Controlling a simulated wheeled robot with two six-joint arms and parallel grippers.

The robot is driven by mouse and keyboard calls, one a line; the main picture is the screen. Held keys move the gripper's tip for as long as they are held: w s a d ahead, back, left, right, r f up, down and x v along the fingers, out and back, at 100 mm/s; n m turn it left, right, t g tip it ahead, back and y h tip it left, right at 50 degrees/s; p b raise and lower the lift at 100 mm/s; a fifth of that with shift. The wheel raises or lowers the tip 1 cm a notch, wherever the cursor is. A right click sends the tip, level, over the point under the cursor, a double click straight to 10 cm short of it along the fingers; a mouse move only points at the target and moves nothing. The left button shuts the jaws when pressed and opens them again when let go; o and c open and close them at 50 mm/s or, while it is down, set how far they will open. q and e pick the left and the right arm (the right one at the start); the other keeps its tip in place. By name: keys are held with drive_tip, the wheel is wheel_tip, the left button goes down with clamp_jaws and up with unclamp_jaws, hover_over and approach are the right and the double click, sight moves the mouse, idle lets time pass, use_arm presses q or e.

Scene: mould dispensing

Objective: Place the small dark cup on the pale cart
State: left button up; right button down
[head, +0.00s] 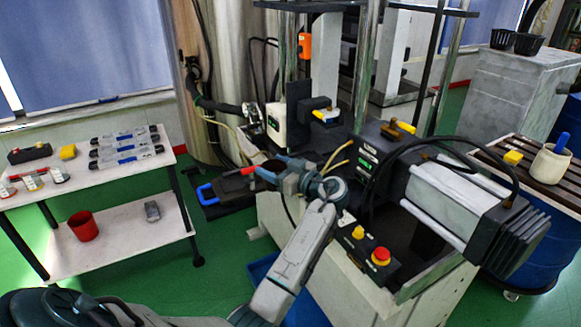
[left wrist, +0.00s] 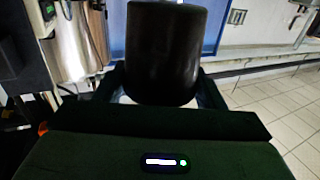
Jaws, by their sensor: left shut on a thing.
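The small dark cup (left wrist: 165,50) is held upright between the fingers of my left gripper (left wrist: 160,90) in the left wrist view. In the head view my left gripper (head: 268,172) is at the middle, beside the machine, and mostly hides the cup. The pale cart (head: 112,174) stands at the left, apart from my gripper, with a top and a lower shelf. My right gripper is not in view.
The cart's top holds several grey-blue packs (head: 125,146), a yellow block (head: 68,152) and small items at its left. A red cup (head: 84,226) and a grey object (head: 152,211) are on its lower shelf. The machine (head: 440,205) stands right of my gripper.

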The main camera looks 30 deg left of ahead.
use_arm(q)
drive_tip(key=shift+s, duration=0.15)
drive_tip(key=s+d+f+m+t+h, duration=0.3)
drive_tip(key=d+f+m+t+h, duration=0.8)
drive_tip(key=d+f+t, duration=0.55)
drive_tip(key=s+d+m+h, duration=0.5)
drive_tip(key=s+d+h, duration=0.1)
drive_tip(key=s+d, duration=0.1)
drive_tip(key=s+d+r+m+h, duration=0.1)
drive_tip(key=s+r, duration=0.6)
drive_tip(key=shift+s+d, duration=0.35)
drive_tip(key=shift+d, duration=0.05)
drive_tip(key=shift+a, duration=0.1)
